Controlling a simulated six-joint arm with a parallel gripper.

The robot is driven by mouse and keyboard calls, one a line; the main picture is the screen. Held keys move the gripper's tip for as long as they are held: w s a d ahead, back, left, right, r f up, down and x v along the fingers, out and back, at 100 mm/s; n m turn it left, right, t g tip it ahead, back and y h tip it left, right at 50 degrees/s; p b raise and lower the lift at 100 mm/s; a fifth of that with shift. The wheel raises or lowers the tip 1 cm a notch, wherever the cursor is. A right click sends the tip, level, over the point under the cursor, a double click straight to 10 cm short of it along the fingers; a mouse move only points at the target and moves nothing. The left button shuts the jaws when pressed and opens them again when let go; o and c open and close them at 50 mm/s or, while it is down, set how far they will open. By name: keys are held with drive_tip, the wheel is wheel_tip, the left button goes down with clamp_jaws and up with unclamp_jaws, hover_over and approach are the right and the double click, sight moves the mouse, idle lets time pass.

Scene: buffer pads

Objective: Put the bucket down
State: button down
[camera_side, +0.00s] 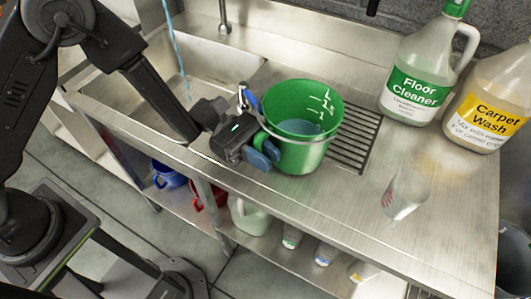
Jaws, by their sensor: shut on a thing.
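A green bucket (302,149) with white level marks inside is upright near the middle of the steel counter (335,204). It holds some liquid. My gripper (262,130) is at the bucket's left side, with one blue fingertip above and one lower down against it. It is shut on the bucket, at its handle or side; I cannot tell exactly which. The bucket overlaps the left part of a dark slotted drain grate (358,138). Whether its base touches the counter is unclear from this angle.
A floor cleaner jug (415,85) and a carpet wash jug (490,105) stand at the back right. A clear cup (405,193) stands right of the bucket. A sink basin (190,65) lies left, with a thin blue stream above it.

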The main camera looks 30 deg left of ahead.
drive_tip(key=shift+f, duration=0.35)
drive_tip(key=c, duration=1.1)
unclamp_jaws()
drive_tip(key=shift+f, duration=0.1)
drive_tip(key=a, duration=0.4)
drive_tip(key=w+a, duration=0.1)
drive_tip(key=a, duration=0.3)
drive_tip(key=w+a, duration=0.1)
drive_tip(key=a, duration=0.2)
drive_tip(key=shift+w+a+r, duration=0.2)
drive_tip(key=shift+a+r, duration=0.2)
